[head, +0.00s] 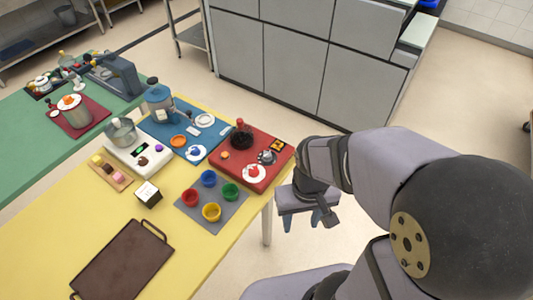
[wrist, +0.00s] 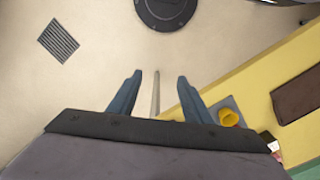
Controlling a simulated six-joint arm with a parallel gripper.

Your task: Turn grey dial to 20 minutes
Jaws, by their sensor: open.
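A red panel (head: 224,160) lies on the right end of the yellow table in the head view. On it sits a small grey dial (head: 267,157), near its right side; its markings are too small to read. A white disc with a red knob (head: 254,173) is beside it. My gripper (head: 302,220) is off the table's right edge, to the right of and apart from the panel, pointing down. It also shows in the wrist view (wrist: 157,88), with its fingers apart and nothing between them. The dial is not seen in the wrist view.
A grey mat (head: 184,209) with several coloured cups lies in front of the red panel. A blue panel (head: 165,134) is to its left. A dark brown tray (head: 125,262) lies at the front of the table. The floor below my gripper is clear, apart from a table leg.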

